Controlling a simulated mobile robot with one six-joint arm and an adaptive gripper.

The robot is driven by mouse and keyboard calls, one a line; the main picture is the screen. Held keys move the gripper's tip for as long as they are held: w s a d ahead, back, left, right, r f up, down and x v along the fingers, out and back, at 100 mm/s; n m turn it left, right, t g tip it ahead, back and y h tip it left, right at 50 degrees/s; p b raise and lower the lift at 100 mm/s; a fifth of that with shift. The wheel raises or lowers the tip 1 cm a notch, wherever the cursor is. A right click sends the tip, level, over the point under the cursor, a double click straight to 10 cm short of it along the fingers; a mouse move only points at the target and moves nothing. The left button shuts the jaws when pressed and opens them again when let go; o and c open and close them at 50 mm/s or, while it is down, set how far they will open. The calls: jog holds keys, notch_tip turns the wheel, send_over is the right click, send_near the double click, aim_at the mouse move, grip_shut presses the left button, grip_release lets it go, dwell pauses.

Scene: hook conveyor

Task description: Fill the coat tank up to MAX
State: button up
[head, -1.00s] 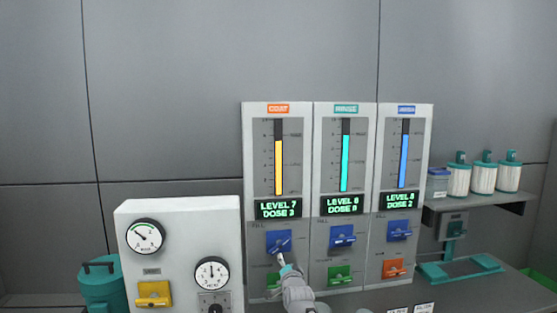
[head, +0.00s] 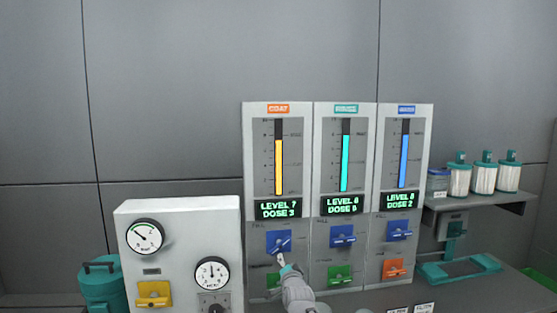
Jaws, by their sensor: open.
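The coat panel (head: 252,155) has an orange label at its top and is the leftmost of three panels. Its yellow level column (head: 278,167) stands below the upper mark, and its green display (head: 278,208) reads LEVEL 7, DOSE 3. The blue fill lever (head: 278,242) sits under the display and looks tilted. A green lever (head: 273,281) below it is partly hidden by my arm. My gripper (head: 281,259) is open at the lower edge of the blue lever. I cannot tell whether it touches the lever.
The rinse panel (head: 325,150) and a third, blue-labelled panel (head: 424,150) stand to the right with their own levers. A white gauge box (head: 185,225) with a yellow lever stands left. A shelf (head: 480,203) with canisters is at right.

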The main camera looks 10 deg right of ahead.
aim_at(280, 247)
jog(key=shift+s+a, duration=0.1)
jog(key=shift+s, duration=0.8)
dwell(1.0)
jog(key=shift+w, duration=0.1)
jog(key=w, duration=1.3)
jog(key=shift+w, duration=0.3)
grip_shut()
dwell(0.4)
